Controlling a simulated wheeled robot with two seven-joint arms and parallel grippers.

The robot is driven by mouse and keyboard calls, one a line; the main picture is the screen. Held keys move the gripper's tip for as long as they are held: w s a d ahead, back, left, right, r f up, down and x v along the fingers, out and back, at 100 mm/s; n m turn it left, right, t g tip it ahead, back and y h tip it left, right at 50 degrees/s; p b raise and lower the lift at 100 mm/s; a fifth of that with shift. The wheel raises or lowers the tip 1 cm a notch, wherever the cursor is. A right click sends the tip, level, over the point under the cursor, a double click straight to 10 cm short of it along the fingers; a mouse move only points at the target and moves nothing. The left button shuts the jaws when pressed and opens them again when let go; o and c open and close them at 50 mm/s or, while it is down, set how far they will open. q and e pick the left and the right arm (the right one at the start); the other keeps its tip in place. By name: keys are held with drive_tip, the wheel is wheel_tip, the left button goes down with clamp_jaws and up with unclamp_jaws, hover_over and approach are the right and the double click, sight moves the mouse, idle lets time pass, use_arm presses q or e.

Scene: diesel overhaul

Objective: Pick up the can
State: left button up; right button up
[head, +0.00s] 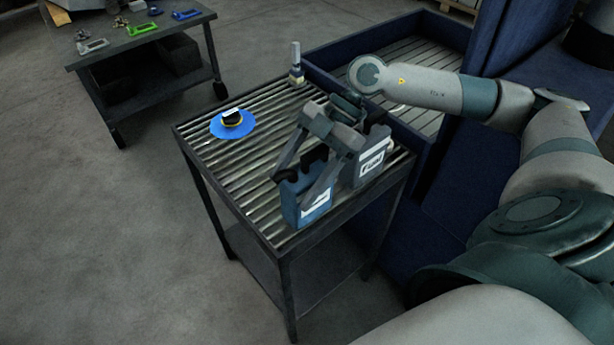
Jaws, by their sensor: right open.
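Two cans stand upright on the slatted table (265,155). A blue can (314,212) with a pale label and dark top parts is near the front edge. A grey can (369,168) with a white label stands behind it to the right. My right gripper (297,188) is open and points down over the blue can. Its fingers reach down around the can's upper part and hide some of it. I cannot tell whether they touch it. My left gripper is not in view.
A blue disc (217,127) with a dark, yellow-edged part on it lies on the table's left side. A small bottle (296,70) stands at the back edge. A blue-walled slatted bay (400,35) adjoins behind. A dark cart (150,45) with several coloured parts stands at upper left.

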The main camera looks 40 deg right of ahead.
drive_tip(key=c, duration=1.5)
drive_tip(key=shift+w+r, duration=0.1)
